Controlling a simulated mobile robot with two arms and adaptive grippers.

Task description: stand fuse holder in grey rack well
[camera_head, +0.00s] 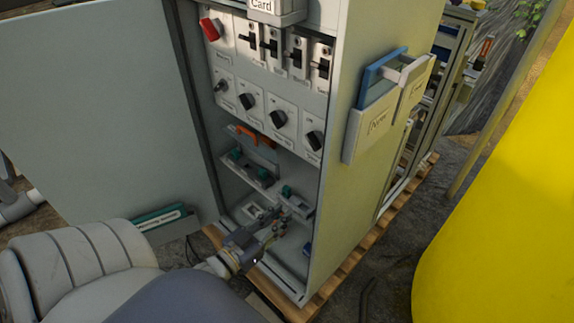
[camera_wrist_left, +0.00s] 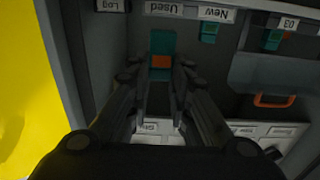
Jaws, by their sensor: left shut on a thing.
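My left gripper (camera_head: 280,212) reaches into the lower part of the open grey cabinet. In the left wrist view its fingers (camera_wrist_left: 160,88) close around the lower end of a teal and orange fuse holder (camera_wrist_left: 162,46). The holder overlaps the area just below the "Used" label (camera_wrist_left: 163,8); I cannot tell whether it touches anything there. A grey rack (camera_head: 262,183) with teal pieces stands behind the gripper. Another teal piece (camera_head: 287,190) shows close to the fingertips. No rack well can be made out clearly. My right gripper is not in view.
Switches and knobs (camera_head: 279,118) fill the panel above. An orange handle (camera_head: 255,135) also shows in the wrist view (camera_wrist_left: 273,100). The cabinet's right wall (camera_head: 345,210) and open door (camera_head: 90,110) bound the space. A yellow tank (camera_head: 510,200) stands at right.

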